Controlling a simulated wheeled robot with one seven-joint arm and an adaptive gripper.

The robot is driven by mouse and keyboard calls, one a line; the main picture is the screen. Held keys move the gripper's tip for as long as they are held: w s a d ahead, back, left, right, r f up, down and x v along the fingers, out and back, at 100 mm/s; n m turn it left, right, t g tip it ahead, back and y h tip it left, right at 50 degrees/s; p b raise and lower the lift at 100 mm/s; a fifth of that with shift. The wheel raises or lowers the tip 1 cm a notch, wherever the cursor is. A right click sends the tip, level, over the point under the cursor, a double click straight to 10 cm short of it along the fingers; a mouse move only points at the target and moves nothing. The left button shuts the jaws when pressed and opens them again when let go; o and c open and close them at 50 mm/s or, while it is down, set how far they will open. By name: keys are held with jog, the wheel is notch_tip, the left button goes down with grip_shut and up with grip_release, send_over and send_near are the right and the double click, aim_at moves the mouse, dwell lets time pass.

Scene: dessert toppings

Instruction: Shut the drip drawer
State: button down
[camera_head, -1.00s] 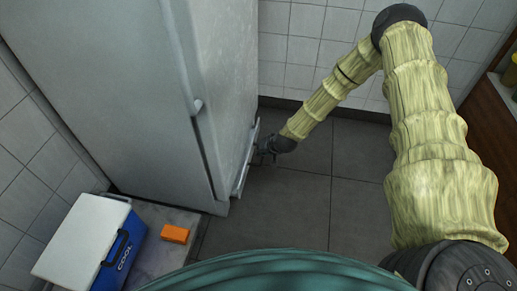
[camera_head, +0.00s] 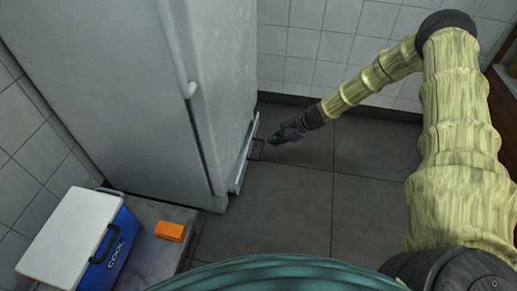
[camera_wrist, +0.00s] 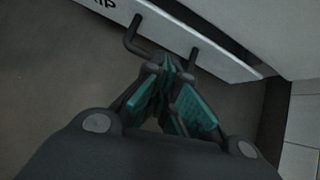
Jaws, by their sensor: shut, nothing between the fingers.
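The drip drawer (camera_head: 241,162) is a low white panel at the base of the tall grey cabinet. It appears to stand slightly proud of the cabinet side, but how far is hard to tell. Its dark bar handle (camera_head: 258,147) sticks out to the right. In the wrist view the drawer front (camera_wrist: 222,55) carries partly cropped dark lettering, and the handle (camera_wrist: 131,38) shows two posts. My gripper (camera_head: 277,139) is shut and empty, just outside the handle. In the wrist view its teal-padded fingertips (camera_wrist: 167,65) overlap the handle's middle; contact is unclear.
The tall cabinet (camera_head: 110,95) fills the left. A blue cooler with a white lid (camera_head: 75,235) and an orange block (camera_head: 170,231) sit at the lower left. Tiled walls close the back. Grey floor (camera_head: 290,205) is clear right of the drawer.

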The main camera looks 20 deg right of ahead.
aim_at(250, 143)
jog(key=w+a+f+m+b, duration=0.1)
jog(key=w+a+f+b, duration=0.1)
jog(key=b, duration=0.1)
jog(key=w+a+f+m+y+b, duration=0.1)
jog(key=w+a+f+b, duration=0.2)
jog(key=shift+w+a+f+t, duration=0.2)
jog(key=shift+t, duration=0.1)
dwell(0.4)
jog(key=shift+w+a, duration=0.1)
jog(key=shift+a, duration=0.05)
jog(key=shift+w+a+r+p, duration=0.1)
jog(key=shift+w+a+p, duration=0.35)
jog(key=shift+a, duration=0.3)
jog(key=shift+w+a, duration=0.2)
jog(key=shift+a, duration=0.1)
